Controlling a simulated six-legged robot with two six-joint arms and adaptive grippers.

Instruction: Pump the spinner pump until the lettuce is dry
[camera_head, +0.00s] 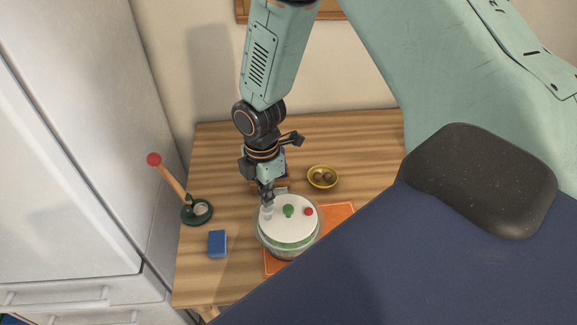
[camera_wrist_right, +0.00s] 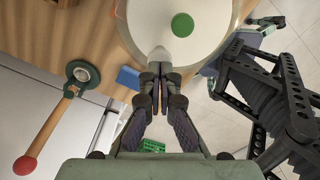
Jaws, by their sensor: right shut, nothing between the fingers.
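The salad spinner (camera_head: 300,232) stands on an orange mat (camera_head: 338,212) on the wooden table. Its white lid carries a green knob (camera_head: 288,210) near the middle and a red button (camera_head: 309,211) to the right. A pale upright piece sits at the lid's left edge. My right gripper (camera_head: 267,198) is shut and empty, pointing down at the lid's left edge. In the right wrist view its fingertips (camera_wrist_right: 158,75) are close to the pale piece (camera_wrist_right: 158,54), apart from the green knob (camera_wrist_right: 182,24); contact is unclear. Green shows through the bowl wall; lettuce is not clearly visible.
A blue block (camera_head: 217,243) lies left of the spinner. A dark green holder (camera_head: 197,210) with a red-tipped wooden handle (camera_head: 170,178) stands farther left, near the white cabinet (camera_head: 70,130). A yellow bowl (camera_head: 322,176) with brown items sits behind right.

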